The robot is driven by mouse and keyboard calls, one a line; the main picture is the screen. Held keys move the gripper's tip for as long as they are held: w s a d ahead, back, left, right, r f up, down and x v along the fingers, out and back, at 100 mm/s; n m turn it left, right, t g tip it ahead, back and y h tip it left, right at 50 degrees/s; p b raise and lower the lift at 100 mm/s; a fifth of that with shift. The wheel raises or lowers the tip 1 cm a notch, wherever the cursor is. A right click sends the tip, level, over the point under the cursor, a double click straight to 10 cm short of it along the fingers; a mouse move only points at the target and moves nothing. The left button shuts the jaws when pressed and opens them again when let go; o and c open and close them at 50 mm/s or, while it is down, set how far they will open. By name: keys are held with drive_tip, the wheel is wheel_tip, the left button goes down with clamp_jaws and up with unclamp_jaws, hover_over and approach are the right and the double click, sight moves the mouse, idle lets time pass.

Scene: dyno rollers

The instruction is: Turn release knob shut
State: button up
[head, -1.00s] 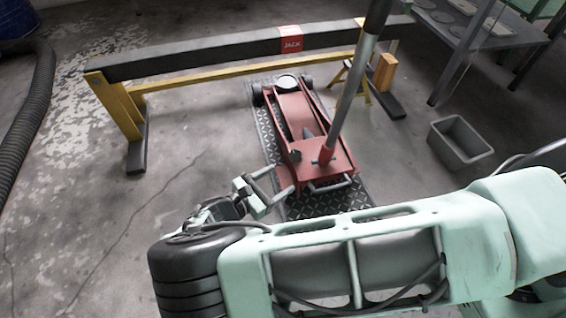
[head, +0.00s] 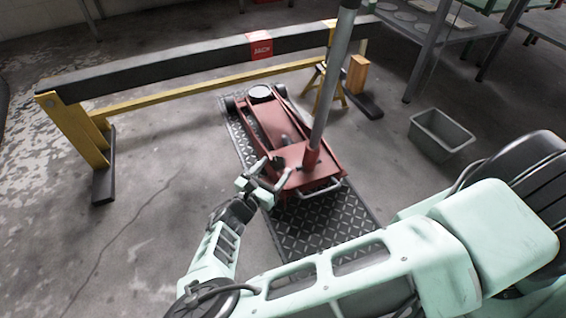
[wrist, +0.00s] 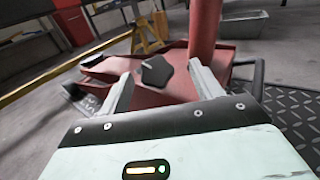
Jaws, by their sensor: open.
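The release knob (wrist: 155,71) is a black, lobed knob with a small pale pin, on the red jack (wrist: 165,94) beside its handle socket. In the wrist view it shows beyond and between the two fingers of my gripper (wrist: 160,78), which are apart with nothing gripped. In the head view my gripper (head: 272,182) is at the near left corner of the red floor jack (head: 270,125). There the knob is hard to make out among dark parts by the fingers. Whether a finger touches it cannot be told.
The jack's grey handle pole (head: 333,85) rises close right of the gripper. The jack stands on a black tread plate (head: 325,232). A black and yellow beam (head: 160,72) runs behind it. A grey bin (head: 440,135) stands at right. The floor at left is clear.

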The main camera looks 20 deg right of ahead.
sight(278, 164)
drive_tip(key=shift+b+x, duration=0.9)
drive_tip(key=shift+x, duration=1.85)
